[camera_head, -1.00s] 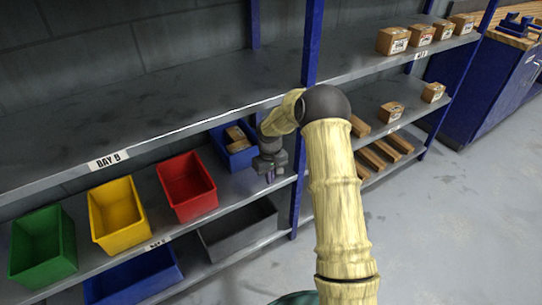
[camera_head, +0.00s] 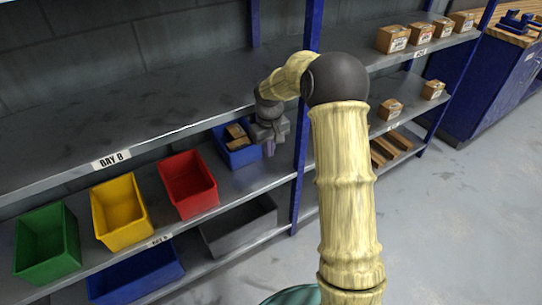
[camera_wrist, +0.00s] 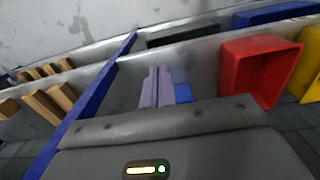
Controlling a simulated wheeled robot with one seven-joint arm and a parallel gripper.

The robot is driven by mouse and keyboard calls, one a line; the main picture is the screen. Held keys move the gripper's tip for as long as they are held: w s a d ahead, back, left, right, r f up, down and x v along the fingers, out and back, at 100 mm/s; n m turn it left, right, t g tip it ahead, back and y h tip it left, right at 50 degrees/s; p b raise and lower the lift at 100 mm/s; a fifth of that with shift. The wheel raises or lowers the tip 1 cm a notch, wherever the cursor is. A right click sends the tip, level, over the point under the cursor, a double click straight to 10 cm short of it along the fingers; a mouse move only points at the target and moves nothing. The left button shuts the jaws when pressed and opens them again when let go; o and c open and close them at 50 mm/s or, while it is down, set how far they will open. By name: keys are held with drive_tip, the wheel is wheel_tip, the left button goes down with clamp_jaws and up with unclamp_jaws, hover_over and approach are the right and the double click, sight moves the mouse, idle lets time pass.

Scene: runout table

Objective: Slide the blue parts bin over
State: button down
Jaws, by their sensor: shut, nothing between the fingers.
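The blue parts bin (camera_head: 242,158) stands on the middle shelf (camera_head: 262,179), just right of the red bin (camera_head: 190,184), with brown boxes (camera_head: 236,136) inside it. My gripper (camera_head: 268,150) is shut and empty, pointing down at the bin's right side and partly hiding it. In the wrist view the two fingers (camera_wrist: 157,88) lie together, and a small blue patch, seemingly the bin (camera_wrist: 183,92), shows just to their right. Most of the bin is hidden there by my wrist. I cannot tell whether the fingers touch it.
A blue upright (camera_head: 301,170) stands close to the right of my gripper. The upper shelf (camera_head: 170,100) overhangs the bins. Yellow (camera_head: 121,208) and green (camera_head: 47,243) bins stand further left. A grey bin (camera_head: 238,228) and another blue bin (camera_head: 135,275) are on the shelf below.

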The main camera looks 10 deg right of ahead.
drive_tip(key=shift+s+a+r+b, duration=0.1)
drive_tip(key=shift+s+r, duration=0.05)
drive_tip(key=shift+s, duration=0.55)
drive_tip(key=shift+s+a+r+b, duration=0.1)
drive_tip(key=shift+s+a, duration=0.05)
drive_tip(key=shift+s, duration=0.55)
drive_tip(key=shift+s+a+r+b, duration=0.1)
drive_tip(key=shift+s+r, duration=0.05)
drive_tip(key=shift+s, duration=0.55)
drive_tip(key=s+r+m+t, duration=0.2)
drive_tip(key=s+r+m, duration=0.1)
drive_tip(key=s, duration=1.9)
wheel_tip(320, 180, up, 21)
drive_tip(key=p, duration=2.1)
drive_tip(key=shift+w, duration=0.25)
drive_tip(key=shift+d, duration=0.1)
